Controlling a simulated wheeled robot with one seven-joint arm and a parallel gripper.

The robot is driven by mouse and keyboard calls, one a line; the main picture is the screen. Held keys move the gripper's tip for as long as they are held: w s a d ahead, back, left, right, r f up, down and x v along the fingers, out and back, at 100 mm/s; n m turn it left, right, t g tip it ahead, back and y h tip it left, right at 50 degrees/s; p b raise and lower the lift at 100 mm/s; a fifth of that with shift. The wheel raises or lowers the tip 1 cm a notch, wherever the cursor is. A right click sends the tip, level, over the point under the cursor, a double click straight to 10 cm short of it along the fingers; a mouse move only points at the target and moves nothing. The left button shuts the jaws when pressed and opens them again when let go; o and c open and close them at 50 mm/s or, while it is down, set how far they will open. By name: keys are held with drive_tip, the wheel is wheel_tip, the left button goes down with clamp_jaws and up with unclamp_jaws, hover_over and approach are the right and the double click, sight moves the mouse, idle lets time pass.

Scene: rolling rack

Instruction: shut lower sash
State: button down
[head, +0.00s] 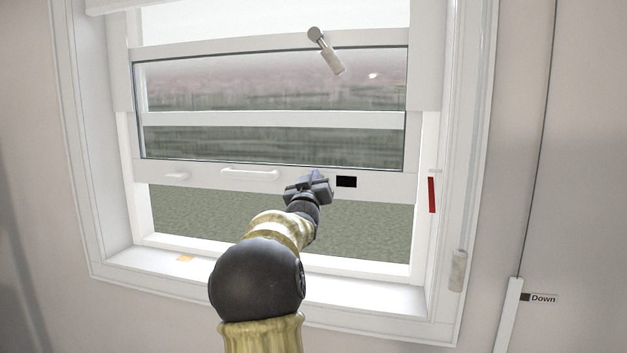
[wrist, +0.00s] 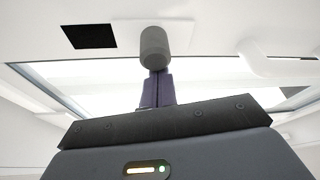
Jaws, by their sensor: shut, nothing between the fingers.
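The lower sash (head: 205,171) stands raised in the window frame, with an open gap between its bottom rail and the sill. A white bar handle (head: 250,173) sits on the bottom rail, left of my gripper; it also shows at the right of the wrist view (wrist: 285,66). My gripper (head: 313,177) is shut and empty at the rail, between the bar handle and a black square (head: 346,181). In the wrist view its closed fingers (wrist: 155,84) point at a grey rounded knob (wrist: 155,47) on the rail; contact is unclear. My gripper hides this knob in the head view.
A small pale knob (head: 177,176) is at the rail's left. A lever (head: 325,52) projects near the sash top. The sill (head: 350,295) has a small tan piece (head: 185,258). A red strip (head: 432,194) and pale cylinder (head: 458,270) are on the right frame. A "Down" label (head: 543,298) is lower right.

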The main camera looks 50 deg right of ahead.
wheel_tip(320, 180, down, 18)
drive_tip(key=b, duration=1.7)
drive_tip(key=shift+r, duration=0.35)
wheel_tip(320, 180, up, 4)
drive_tip(key=w+p, duration=0.1)
drive_tip(key=p, duration=0.2)
drive_tip(key=b+v, duration=0.5)
drive_tip(key=v, duration=0.5)
drive_tip(key=shift+a+b, duration=0.3)
drive_tip(key=shift+b, duration=0.05)
